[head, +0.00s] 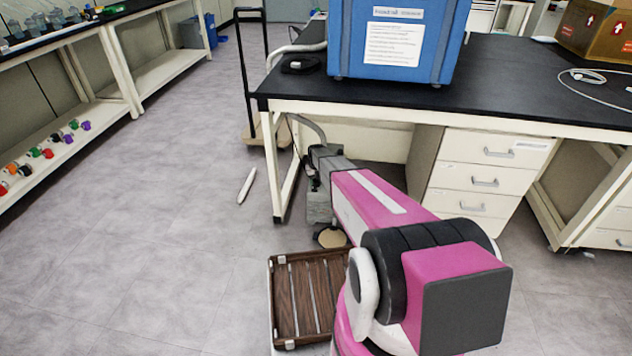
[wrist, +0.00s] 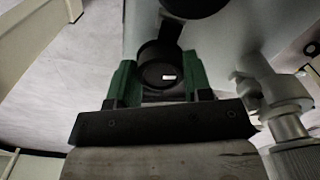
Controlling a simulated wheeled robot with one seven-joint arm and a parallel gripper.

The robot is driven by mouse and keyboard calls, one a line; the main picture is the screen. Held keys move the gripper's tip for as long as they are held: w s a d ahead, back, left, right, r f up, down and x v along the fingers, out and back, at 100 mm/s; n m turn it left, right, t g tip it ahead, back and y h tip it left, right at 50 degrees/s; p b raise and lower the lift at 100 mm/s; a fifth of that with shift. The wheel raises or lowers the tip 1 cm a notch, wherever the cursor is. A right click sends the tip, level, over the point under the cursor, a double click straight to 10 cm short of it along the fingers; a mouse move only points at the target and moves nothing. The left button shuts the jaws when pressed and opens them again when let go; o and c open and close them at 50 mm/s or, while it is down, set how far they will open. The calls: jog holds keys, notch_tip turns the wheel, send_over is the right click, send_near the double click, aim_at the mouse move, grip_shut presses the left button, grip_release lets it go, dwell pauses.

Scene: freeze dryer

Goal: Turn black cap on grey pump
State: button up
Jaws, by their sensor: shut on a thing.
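In the wrist view, the round black cap (wrist: 160,68) sits between the two green fingers of my gripper (wrist: 160,78), which is shut on it. The pale grey body of the pump (wrist: 225,35) fills the area behind and above the cap. In the head view, the grey pump (head: 318,208) stands on the floor under the table's left end, partly hidden by my pink arm. My gripper reaches down to it there, but its fingers and the cap cannot be made out in that view.
A metal fitting (wrist: 283,115) stands right of my gripper. A grey hose (head: 309,126) rises behind the pump beside the table leg (head: 287,180). A blue freeze dryer (head: 395,45) stands on the black tabletop (head: 500,90). Drawers (head: 480,180) lie right. The left floor is mostly open.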

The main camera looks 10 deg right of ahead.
jog(key=o, duration=0.7)
jog(key=shift+c, duration=0.2)
notch_tip(320, 180, up, 11)
jog(key=shift+f, duration=0.1)
